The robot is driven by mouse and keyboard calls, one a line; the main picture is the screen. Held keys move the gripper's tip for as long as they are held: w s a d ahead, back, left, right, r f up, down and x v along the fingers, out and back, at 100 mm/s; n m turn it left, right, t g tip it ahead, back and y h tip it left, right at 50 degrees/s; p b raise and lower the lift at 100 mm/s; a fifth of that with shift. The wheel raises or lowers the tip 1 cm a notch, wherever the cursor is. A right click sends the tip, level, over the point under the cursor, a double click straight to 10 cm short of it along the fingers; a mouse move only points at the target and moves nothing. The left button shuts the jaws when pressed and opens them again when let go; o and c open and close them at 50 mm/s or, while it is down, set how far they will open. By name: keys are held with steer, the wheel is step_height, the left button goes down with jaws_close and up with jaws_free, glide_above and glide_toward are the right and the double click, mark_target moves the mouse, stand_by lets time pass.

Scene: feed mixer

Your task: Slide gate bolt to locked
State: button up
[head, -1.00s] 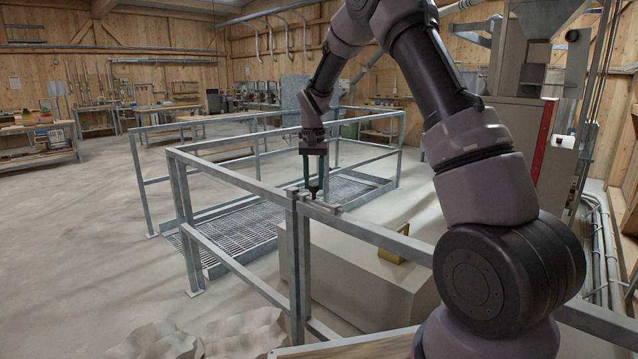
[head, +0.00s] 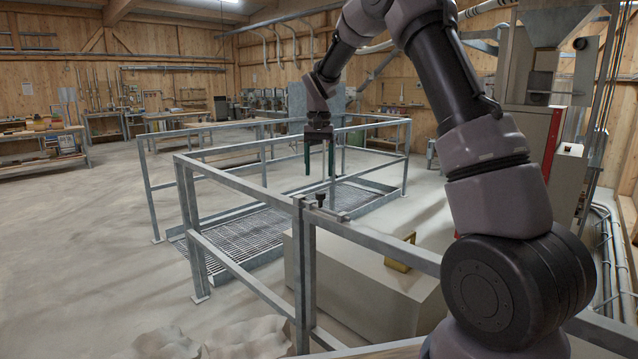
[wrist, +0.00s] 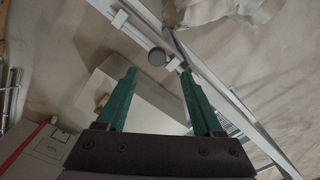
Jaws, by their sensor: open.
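The gate bolt (head: 334,212) lies along the top rail, just right of the paired grey posts. Its dark knob (head: 320,197) stands upright near the posts; in the wrist view the round knob (wrist: 157,56) sits close beside one pale bracket (wrist: 173,65), with another bracket (wrist: 119,18) farther off. I cannot tell whether the bolt's tip crosses the gap between the posts. My gripper (head: 319,168) points down above the knob, apart from it, open and empty. In the wrist view its green fingers (wrist: 159,74) are spread, with the knob showing just beyond their tips.
Grey railings (head: 240,185) surround a floor grating (head: 250,232). A beige box (head: 370,280) with a yellow handle (head: 400,254) stands behind the near rail. Pale sacks (head: 250,337) lie at the lower left. The air above the rail around the gripper is clear.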

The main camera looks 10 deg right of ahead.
steer(key=shift+r, duration=2.05)
steer(key=s+d+r+t+y, duration=0.1)
steer(key=s+d+r+t, duration=0.15)
steer(key=s+r, duration=0.45)
steer(key=s+d+r+t+y, duration=0.1)
steer(key=s+d+r, duration=0.35)
steer(key=s, duration=0.55)
steer(key=s+d+t, duration=0.2)
steer(key=s+t, duration=0.1)
steer(key=s, duration=1.3)
steer(key=shift+s+d+f+m+t, duration=0.2)
steer(key=shift+s+f+m+t, duration=0.1)
steer(key=shift+s+t, duration=0.05)
